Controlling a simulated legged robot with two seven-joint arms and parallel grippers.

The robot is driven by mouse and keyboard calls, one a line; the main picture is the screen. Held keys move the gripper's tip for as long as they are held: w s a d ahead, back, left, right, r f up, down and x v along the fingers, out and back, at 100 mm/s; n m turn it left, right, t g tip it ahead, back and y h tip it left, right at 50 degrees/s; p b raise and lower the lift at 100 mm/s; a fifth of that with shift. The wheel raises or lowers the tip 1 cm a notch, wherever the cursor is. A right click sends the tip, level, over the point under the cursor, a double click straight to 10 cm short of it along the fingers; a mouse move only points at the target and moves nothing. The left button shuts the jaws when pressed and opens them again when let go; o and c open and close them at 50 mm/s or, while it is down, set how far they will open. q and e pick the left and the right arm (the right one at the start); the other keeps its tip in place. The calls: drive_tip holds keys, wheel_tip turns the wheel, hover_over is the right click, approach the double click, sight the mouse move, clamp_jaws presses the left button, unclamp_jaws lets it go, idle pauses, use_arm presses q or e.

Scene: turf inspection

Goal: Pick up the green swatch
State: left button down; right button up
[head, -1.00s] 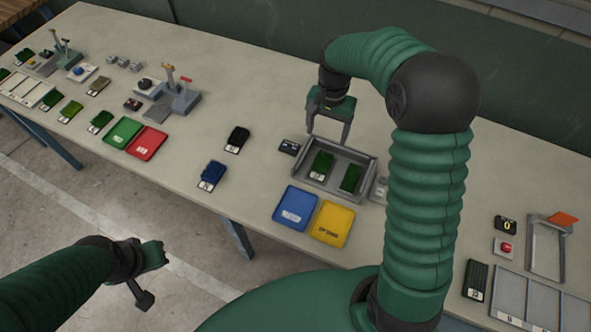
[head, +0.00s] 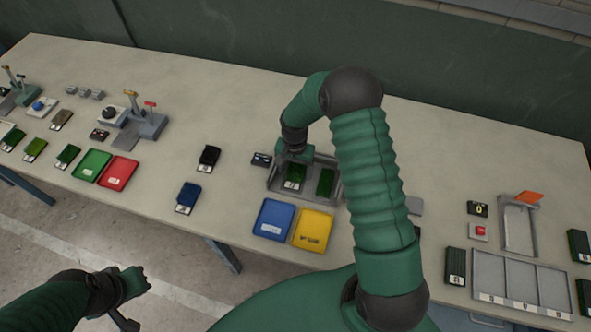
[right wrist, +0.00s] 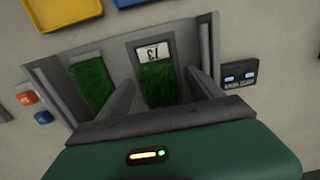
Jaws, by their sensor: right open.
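Two green swatches lie in a grey tray (head: 309,199). The left one (head: 294,182) has a white label at its near end; the other green swatch (head: 326,181) lies to its right. My right gripper (head: 292,163) is low over the tray's left part. In the right wrist view, its fingers (right wrist: 160,92) are apart and empty, one on each side of the labelled green swatch (right wrist: 157,83). I cannot tell whether they touch it. The unlabelled-looking swatch (right wrist: 92,84) lies outside the fingers. My left gripper (head: 133,284) hangs off the table's front, its jaws unclear.
Blue (head: 272,219) and yellow (head: 313,230) trays stand in front of the grey tray. A small dark device (head: 261,159) sits at its left. A green tray (head: 91,164), a red tray (head: 118,173) and more swatches lie left. A divided rack (head: 520,281) stands right.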

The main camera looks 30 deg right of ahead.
drive_tip(key=shift+d, duration=0.2)
drive_tip(key=shift+c, duration=0.5)
drive_tip(key=shift+a, duration=0.35)
drive_tip(key=c, duration=1.2)
drive_tip(key=shift+c, duration=1.1)
drive_tip(key=shift+s+d+r, duration=0.1)
drive_tip(key=shift+d, duration=0.05)
